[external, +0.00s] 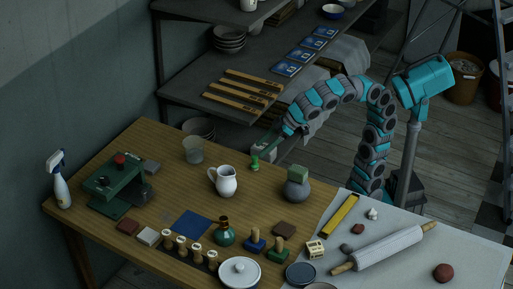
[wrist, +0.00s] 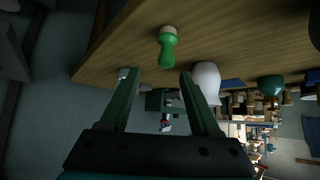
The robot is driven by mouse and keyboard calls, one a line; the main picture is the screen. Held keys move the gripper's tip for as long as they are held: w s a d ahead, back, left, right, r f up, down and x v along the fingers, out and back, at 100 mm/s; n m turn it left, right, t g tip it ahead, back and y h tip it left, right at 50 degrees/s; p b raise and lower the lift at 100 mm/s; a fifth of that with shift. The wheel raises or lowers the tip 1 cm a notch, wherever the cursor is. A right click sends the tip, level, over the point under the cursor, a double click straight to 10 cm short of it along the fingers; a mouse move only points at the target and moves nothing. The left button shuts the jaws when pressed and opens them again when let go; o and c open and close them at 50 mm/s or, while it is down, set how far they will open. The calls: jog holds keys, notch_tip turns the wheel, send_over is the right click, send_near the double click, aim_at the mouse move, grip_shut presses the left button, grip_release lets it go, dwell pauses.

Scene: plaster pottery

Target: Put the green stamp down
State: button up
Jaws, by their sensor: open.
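A small green stamp (external: 254,161) stands upright near the back edge of the wooden table, just below my gripper (external: 265,145). In the wrist view the green stamp (wrist: 167,50) shows upside down, with a pale tan end against the table. It lies past my fingertips (wrist: 155,74), between their lines and closer to the right finger. My fingers are wide apart and hold nothing.
A white jug (external: 223,181) and a clear glass (external: 193,150) stand left of the stamp. A grey round pot with a block on top (external: 296,185) stands right. A dark green press (external: 118,185) is at the left. A shelf (external: 190,90) stands behind the table.

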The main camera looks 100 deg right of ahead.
aim_at(249, 170)
jog(key=shift+w+f, duration=0.15)
jog(key=shift+f, duration=0.65)
jog(key=shift+x, duration=1.15)
jog(key=x, duration=0.3)
jog(key=a+x, duration=0.1)
jog(key=x, duration=0.1)
jog(key=shift+w+b, duration=0.1)
jog(key=shift+b, duration=0.25)
grip_shut()
